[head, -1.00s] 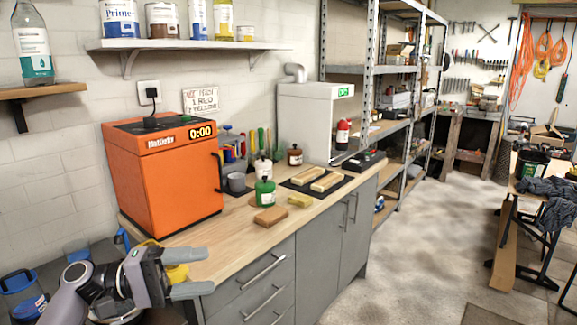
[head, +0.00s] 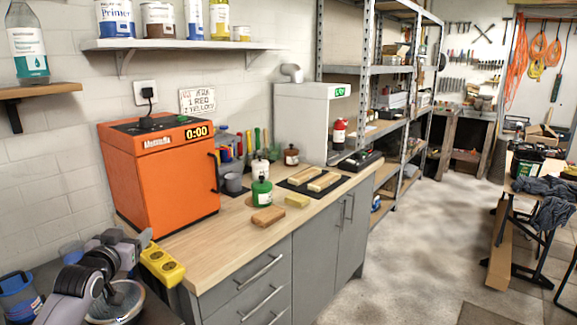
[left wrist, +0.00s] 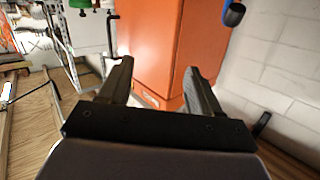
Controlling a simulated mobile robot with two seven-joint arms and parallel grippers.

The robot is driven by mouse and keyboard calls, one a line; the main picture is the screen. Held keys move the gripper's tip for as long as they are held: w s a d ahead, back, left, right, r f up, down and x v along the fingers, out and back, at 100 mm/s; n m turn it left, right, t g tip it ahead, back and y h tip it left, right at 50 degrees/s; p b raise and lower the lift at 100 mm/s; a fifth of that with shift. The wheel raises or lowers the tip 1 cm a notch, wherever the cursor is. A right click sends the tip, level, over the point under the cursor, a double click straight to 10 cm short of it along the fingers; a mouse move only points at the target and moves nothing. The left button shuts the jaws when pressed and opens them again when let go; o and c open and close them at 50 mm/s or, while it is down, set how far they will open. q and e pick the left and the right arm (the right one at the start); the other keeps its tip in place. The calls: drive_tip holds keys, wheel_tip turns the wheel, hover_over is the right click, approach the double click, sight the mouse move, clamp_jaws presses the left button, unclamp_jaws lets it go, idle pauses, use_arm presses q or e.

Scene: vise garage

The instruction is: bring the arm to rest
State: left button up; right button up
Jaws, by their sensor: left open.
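My left gripper (head: 140,240) is low at the left in the head view, beside the front left corner of the wooden counter and below the orange oven (head: 165,180). It is empty, and the arm partly hides it there. In the left wrist view its two fingers (left wrist: 157,78) stand wide apart with nothing between them. They point toward the orange oven (left wrist: 150,35), which fills the middle of that view. My right gripper is not in either view.
A blue container (head: 18,297) and a round bowl (head: 118,303) are near the arm. A green canister (head: 261,193) and a brown block (head: 268,216) are on the counter (head: 220,245).

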use_arm(q)
drive_tip(key=s+d+f+m+g+h, duration=0.1)
drive_tip(key=s+d+f, duration=0.3)
drive_tip(key=s+f, duration=0.45)
drive_tip(key=s+d+f+m+g+h, duration=0.1)
drive_tip(key=s+d+f+m, duration=0.1)
drive_tip(key=s+d+f, duration=0.6)
drive_tip(key=s+d+f+g, duration=0.1)
drive_tip(key=s+f, duration=0.2)
drive_tip(key=s, duration=0.4)
drive_tip(key=s+d+f+g, duration=0.1)
drive_tip(key=s+f, duration=0.3)
drive_tip(key=s, duration=0.3)
drive_tip(key=s+d+f+n+g+h, duration=0.1)
drive_tip(key=s+d+f, duration=0.1)
drive_tip(key=s, duration=0.5)
drive_tip(key=shift+s+f+g, duration=0.2)
drive_tip(key=shift+f+g, duration=0.2)
drive_tip(key=shift+f, duration=0.5)
